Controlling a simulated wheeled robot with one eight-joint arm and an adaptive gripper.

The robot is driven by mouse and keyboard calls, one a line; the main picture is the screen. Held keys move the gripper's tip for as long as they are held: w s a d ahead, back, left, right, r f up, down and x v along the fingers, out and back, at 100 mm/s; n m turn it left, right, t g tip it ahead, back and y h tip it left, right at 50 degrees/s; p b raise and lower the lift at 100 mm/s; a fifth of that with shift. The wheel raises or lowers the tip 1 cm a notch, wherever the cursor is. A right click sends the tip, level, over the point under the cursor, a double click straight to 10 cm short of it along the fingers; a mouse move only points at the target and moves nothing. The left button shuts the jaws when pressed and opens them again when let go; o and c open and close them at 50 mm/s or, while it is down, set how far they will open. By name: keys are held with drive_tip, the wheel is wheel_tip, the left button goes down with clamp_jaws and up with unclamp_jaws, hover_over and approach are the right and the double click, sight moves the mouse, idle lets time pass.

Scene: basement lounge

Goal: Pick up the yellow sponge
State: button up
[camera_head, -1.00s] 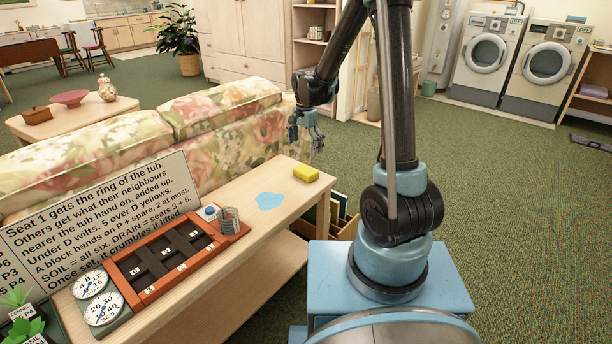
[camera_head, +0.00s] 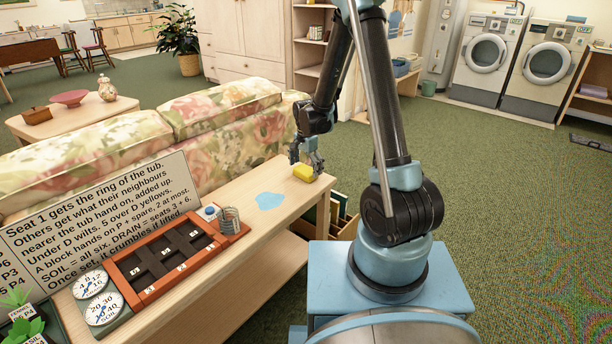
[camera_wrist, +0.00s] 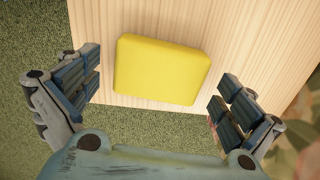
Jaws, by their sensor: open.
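The yellow sponge (camera_head: 304,173) lies flat near the far right end of the wooden console table (camera_head: 262,222). In the wrist view, the sponge (camera_wrist: 162,69) lies on pale wood between and slightly ahead of the two fingers of my gripper (camera_wrist: 158,98). The fingers are spread wide, with a gap on each side of the sponge. No touch between fingers and sponge shows.
A blue puddle-shaped patch (camera_head: 269,200) lies on the tabletop near the sponge. An orange-brown tray (camera_head: 120,278), a wire coil (camera_head: 229,220) and a text sign (camera_head: 100,215) are further left. The floral sofa (camera_head: 215,135) stands behind the table. Green carpet is open at right.

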sight(306, 169)
drive_tip(key=shift+f, duration=0.55)
drive_tip(key=c, duration=0.8)
drive_tip(key=shift+r, duration=5)
